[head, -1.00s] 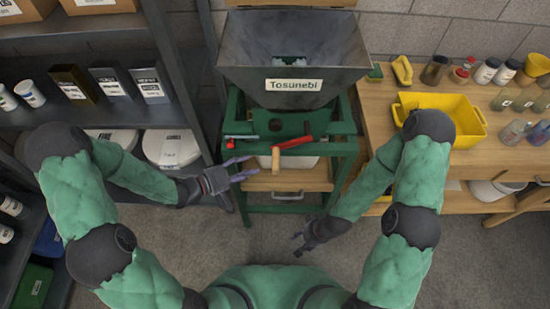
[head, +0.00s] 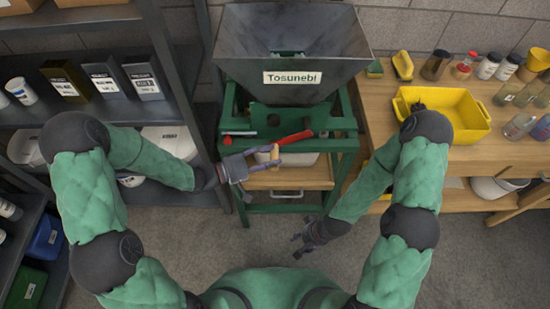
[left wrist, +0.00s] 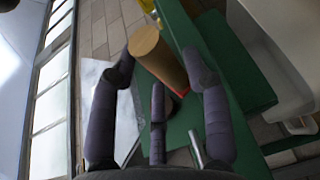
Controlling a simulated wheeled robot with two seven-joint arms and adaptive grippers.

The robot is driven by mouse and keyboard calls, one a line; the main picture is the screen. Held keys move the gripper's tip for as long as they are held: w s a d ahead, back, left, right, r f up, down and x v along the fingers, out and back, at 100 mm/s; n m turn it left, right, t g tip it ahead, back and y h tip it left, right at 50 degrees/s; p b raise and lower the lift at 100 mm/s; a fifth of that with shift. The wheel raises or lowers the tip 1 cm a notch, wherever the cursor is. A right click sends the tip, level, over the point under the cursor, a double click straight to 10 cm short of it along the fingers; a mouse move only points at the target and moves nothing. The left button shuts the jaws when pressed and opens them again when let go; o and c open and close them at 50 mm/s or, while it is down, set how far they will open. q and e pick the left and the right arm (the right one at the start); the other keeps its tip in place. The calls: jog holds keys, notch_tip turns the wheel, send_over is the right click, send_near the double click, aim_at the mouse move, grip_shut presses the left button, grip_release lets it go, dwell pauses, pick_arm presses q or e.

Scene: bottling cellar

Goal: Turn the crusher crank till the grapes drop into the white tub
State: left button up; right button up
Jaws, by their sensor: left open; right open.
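The crusher's dark hopper (head: 291,45), labelled "Tosunebi", stands on a green frame (head: 346,165). Its red crank arm (head: 296,137) lies across the frame's front, with a wooden handle (head: 275,153) at its left end. My left gripper (head: 272,158) is open, its fingers around the wooden handle. In the left wrist view the handle (left wrist: 155,50) sits between the open fingers; I cannot tell whether they touch it. Grapes cannot be made out. My right gripper (head: 303,243) is open and empty, low over the floor.
A wooden bench (head: 385,118) on the right holds a yellow tray (head: 443,126), jars and bottles. Dark shelves (head: 95,110) with cans and boxes stand close on the left, beside my left arm. The grey floor in front of the crusher is clear.

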pick_arm(q)
jog(key=shift+x, duration=1.05)
grip_shut()
